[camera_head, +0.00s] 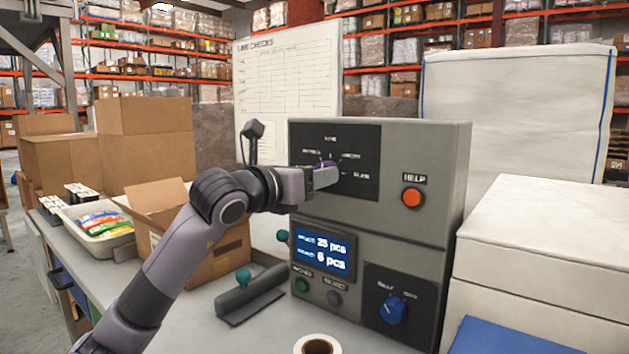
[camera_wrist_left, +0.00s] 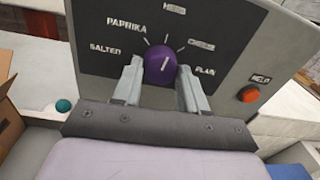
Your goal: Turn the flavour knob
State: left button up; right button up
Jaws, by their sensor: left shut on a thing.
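In the head view the gripper (camera_head: 326,178) reaches the grey machine (camera_head: 385,225) from the left and covers most of the knob (camera_head: 328,164). My right gripper is not in view.
An orange HELP button (camera_head: 412,197) sits right of the panel. Below are a lit display (camera_head: 323,251) and a blue knob (camera_head: 393,310). An open carton (camera_head: 215,262), a teal-knobbed grey tool (camera_head: 250,297) and a tape roll (camera_head: 317,345) are on the bench. White boxes (camera_head: 535,250) stand right.

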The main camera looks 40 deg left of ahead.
pick_arm(q)
jog(key=shift+m+b, duration=1.45)
jog(key=shift+m, duration=2.15)
jog(key=o, duration=1.1)
jog(key=shift+c, duration=0.2)
jog(key=shift+s, duration=0.1)
jog(key=s+b, duration=0.4)
jog(key=s, duration=0.3)
jog(key=shift+d+r, duration=0.15)
jog(key=shift+d, duration=0.15)
